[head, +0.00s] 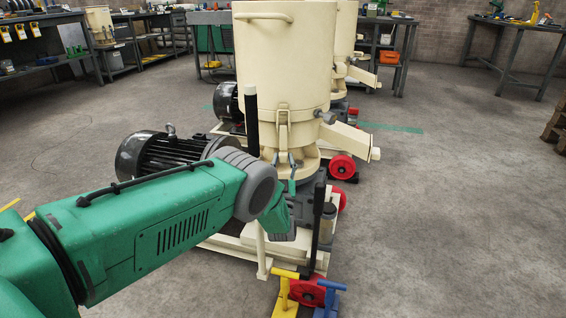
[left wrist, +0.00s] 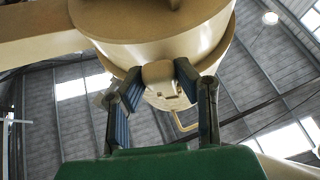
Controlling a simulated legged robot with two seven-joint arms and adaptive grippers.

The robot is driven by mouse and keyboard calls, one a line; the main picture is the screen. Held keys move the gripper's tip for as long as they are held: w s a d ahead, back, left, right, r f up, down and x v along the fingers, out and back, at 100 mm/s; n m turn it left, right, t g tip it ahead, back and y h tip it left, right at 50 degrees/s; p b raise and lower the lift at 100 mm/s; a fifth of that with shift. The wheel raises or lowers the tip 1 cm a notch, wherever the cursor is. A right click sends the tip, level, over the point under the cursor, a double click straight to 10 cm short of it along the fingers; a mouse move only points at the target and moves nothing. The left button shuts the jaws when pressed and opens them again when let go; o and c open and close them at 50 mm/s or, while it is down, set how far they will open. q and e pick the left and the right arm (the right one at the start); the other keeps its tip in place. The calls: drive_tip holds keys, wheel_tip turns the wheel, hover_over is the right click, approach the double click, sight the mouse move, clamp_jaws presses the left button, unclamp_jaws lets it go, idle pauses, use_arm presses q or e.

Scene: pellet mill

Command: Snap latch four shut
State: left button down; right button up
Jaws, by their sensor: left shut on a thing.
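The cream pellet mill (head: 283,60) stands in the middle of the head view, with a latch (head: 283,114) on the front of its drum. My left gripper (head: 284,158) is below that latch, fingers pointing up, against the lower part of the drum. In the left wrist view, the fingers of my left gripper (left wrist: 158,74) are on both sides of a small cream latch block (left wrist: 158,71), shut on it. The latch's number cannot be read, and its catch shows only in part. My right gripper is in neither view.
A black motor (head: 160,155) sits left of the drum behind my left arm. A spout (head: 348,140) juts out right. Yellow (head: 285,292) and blue (head: 328,300) T-handled tools stand by a red wheel (head: 307,291) below. The floor at right is clear.

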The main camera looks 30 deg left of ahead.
use_arm(q)
drive_tip(key=shift+d+f, duration=0.1)
drive_tip(key=shift+f, duration=0.1)
drive_tip(key=c, duration=1.2)
unclamp_jaws()
drive_tip(key=v, duration=1.2)
drive_tip(key=shift+f, duration=0.1)
